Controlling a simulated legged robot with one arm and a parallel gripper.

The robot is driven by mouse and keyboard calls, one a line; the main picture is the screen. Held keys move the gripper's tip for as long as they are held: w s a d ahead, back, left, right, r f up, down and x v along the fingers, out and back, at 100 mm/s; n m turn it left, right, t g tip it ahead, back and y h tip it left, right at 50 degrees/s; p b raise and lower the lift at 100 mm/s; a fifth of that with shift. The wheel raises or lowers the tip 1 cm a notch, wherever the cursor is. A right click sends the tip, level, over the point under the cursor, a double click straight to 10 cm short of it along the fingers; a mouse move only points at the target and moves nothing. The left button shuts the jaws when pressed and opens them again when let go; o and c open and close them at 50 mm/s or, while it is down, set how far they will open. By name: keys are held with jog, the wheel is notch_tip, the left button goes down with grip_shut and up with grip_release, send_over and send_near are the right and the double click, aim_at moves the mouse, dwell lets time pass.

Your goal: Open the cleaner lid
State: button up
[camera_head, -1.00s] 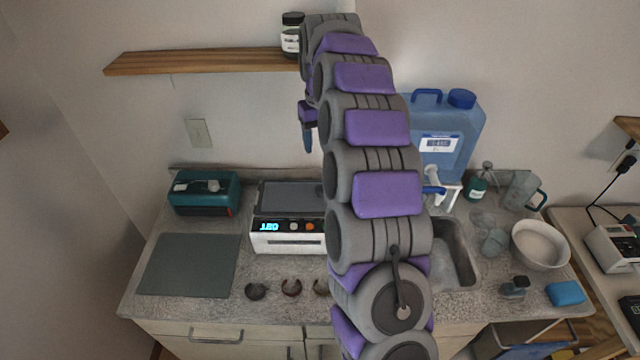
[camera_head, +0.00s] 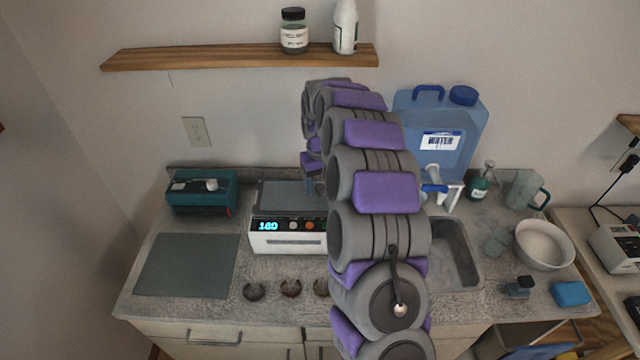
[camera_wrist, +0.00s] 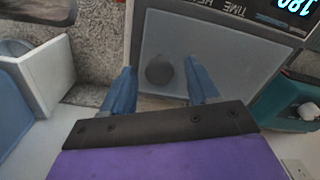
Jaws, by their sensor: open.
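The cleaner (camera_head: 288,236) is a white box with a lit display on its front, standing on the counter left of the sink. Its flat grey lid (camera_head: 280,196) is closed. In the wrist view the lid (camera_wrist: 225,50) has a dark round knob (camera_wrist: 159,71) on it. My gripper (camera_wrist: 160,67) is open, with one blue finger on each side of the knob in that view. I cannot tell how far the fingertips are above the lid. In the head view my gripper (camera_head: 314,186) is over the lid's right part, and my arm hides the cleaner's right side.
A teal box (camera_head: 203,194) and a grey mat (camera_head: 188,265) are to the left. Several small dark cups (camera_head: 255,291) line the front edge. A blue water jug (camera_head: 440,130) stands behind the sink (camera_head: 458,255). A wooden shelf (camera_head: 200,57) hangs above.

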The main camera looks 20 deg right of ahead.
grip_shut()
dwell(0.7)
